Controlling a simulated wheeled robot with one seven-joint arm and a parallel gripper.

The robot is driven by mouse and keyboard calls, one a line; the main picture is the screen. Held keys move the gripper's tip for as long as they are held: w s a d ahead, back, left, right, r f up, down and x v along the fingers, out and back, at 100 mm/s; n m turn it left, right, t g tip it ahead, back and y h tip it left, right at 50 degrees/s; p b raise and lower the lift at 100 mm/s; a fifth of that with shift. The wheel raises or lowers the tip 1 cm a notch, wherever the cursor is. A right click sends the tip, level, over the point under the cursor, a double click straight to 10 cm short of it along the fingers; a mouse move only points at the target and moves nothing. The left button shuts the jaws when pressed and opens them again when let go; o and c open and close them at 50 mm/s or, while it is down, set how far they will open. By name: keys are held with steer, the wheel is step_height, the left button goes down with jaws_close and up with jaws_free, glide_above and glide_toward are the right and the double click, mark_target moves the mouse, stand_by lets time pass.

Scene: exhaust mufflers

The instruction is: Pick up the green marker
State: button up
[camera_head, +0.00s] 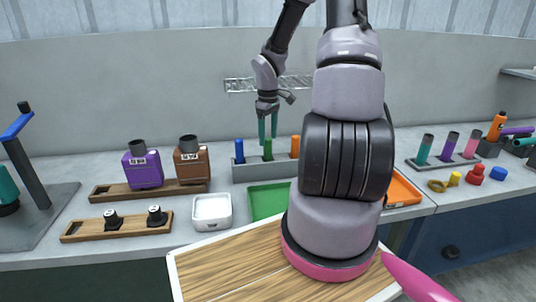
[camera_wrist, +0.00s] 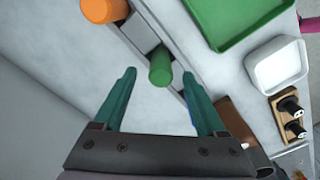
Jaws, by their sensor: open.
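The green marker (camera_head: 268,153) stands upright in a grey holder (camera_head: 245,173), between a blue marker (camera_head: 239,151) and an orange marker (camera_head: 295,146). My gripper (camera_head: 268,138) is open and empty, pointing down at the green marker. In the wrist view the green marker (camera_wrist: 160,66) shows between the tips of my two teal fingers (camera_wrist: 160,74), with a gap on each side. The orange marker (camera_wrist: 103,9) is at the upper left there. The blue one is mostly hidden by my right finger. How far the fingertips reach down around the marker is unclear.
A green tray (camera_head: 265,202) and a white dish (camera_head: 211,211) lie in front of the holder. Purple (camera_head: 145,168) and brown (camera_head: 191,164) bottles stand on a wooden board to the left. More coloured cylinders stand at the right. My arm hides part of the bench.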

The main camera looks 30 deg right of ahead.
mark_target(268, 146)
steer(key=shift+f, duration=1.35)
jaws_close()
